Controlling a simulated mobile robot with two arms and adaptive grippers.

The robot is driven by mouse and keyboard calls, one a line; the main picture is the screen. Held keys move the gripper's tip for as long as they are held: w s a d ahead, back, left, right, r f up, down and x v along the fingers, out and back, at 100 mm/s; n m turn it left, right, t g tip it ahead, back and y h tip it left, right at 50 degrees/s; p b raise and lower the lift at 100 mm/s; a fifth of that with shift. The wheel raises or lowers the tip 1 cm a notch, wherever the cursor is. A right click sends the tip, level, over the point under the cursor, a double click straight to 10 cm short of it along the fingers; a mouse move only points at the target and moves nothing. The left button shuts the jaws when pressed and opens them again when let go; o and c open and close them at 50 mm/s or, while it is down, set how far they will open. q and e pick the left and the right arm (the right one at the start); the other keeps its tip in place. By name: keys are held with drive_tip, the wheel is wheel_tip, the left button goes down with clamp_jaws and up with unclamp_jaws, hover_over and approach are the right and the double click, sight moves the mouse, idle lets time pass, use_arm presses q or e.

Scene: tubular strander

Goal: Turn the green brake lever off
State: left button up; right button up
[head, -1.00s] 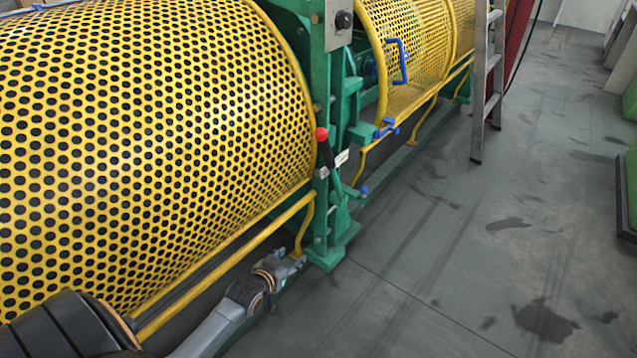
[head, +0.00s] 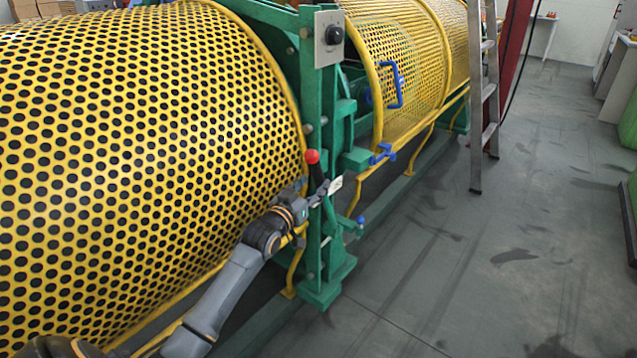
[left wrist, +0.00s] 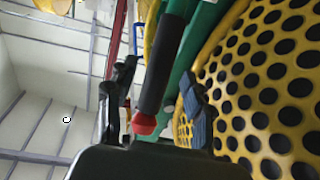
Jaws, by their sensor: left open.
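The brake lever (head: 317,174) has a black handle with a red knob on top, and stands nearly upright on the green frame (head: 330,240). My left gripper (head: 308,194) is beside the handle, just below the red knob in the head view. In the left wrist view, the black handle (left wrist: 161,65) and its red knob (left wrist: 144,123) appear between the two open fingers of my left gripper (left wrist: 155,105). I cannot tell whether a finger touches the handle. My right gripper is not in view.
The yellow perforated guard (head: 140,130) fills the left side, close to my left arm. Blue handles (head: 396,86) are on the farther guard. A ladder (head: 483,100) stands behind. The grey floor (head: 450,260) at right is clear.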

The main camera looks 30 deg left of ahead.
sight(316, 182)
use_arm(q)
drive_tip(key=shift+w+a+b, duration=0.15)
drive_tip(key=shift+w, duration=0.8)
drive_tip(key=shift+w+a+b, duration=0.1)
drive_tip(key=shift+w+b, duration=0.05)
drive_tip(key=shift+w, duration=0.8)
clamp_jaws()
